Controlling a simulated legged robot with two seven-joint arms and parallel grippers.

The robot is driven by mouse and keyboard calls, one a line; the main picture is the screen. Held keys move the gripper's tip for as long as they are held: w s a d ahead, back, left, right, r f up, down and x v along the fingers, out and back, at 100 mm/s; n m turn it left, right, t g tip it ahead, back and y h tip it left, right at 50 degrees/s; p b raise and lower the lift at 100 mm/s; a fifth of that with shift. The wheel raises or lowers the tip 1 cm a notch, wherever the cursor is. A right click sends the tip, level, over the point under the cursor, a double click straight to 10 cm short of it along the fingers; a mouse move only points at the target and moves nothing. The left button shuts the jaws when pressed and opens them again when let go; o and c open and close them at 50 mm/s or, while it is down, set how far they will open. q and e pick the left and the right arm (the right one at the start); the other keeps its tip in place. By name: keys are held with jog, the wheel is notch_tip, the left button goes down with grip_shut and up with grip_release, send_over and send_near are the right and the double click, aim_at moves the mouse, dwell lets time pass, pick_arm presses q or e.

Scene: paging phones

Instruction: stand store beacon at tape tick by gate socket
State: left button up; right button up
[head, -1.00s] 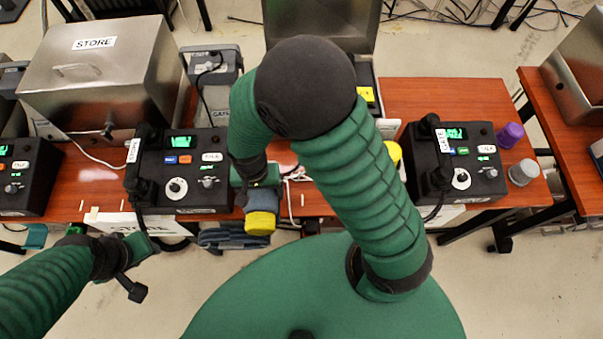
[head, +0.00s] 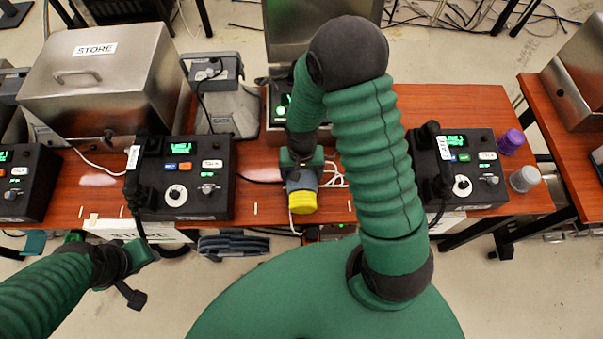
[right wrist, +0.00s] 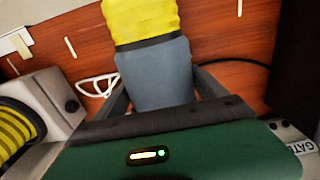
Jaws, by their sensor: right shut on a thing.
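The beacon has a yellow cap (head: 304,202) and a grey body (right wrist: 156,75). My right gripper (head: 300,160) is shut on the grey end, and the yellow end points toward my base in the head view. The beacon is over the front part of the table; I cannot tell whether it touches the wood. Pale tape ticks lie on the front strip, one to its left (head: 255,209) and one to its right (head: 350,205). A grey unit labelled GATE (head: 222,93) stands behind to the left. My left gripper (head: 143,248) is in front of the table edge; its jaws are unclear.
A black phone console (head: 190,200) stands left of the beacon, another (head: 470,170) to the right. A white cable (head: 335,178) lies beside the beacon. A steel STORE box (head: 100,80) is at back left. Purple (head: 511,140) and grey (head: 524,179) cups stand at the right.

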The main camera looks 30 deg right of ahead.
jog(key=o, duration=2)
jog(key=shift+r, duration=0.1)
notch_tip(320, 180, up, 11)
jog(key=shift+r+p, duration=0.2)
jog(key=shift+p, duration=0.65)
jog(key=shift+s+a+r+n+t, duration=0.65)
jog(key=shift+s+a+r+n, duration=0.5)
jog(key=shift+n, duration=0.4)
jog(key=shift+s+a+r+n+t, duration=0.65)
jog(key=shift+s+a+r+n, duration=0.45)
jog(key=shift+n, duration=0.45)
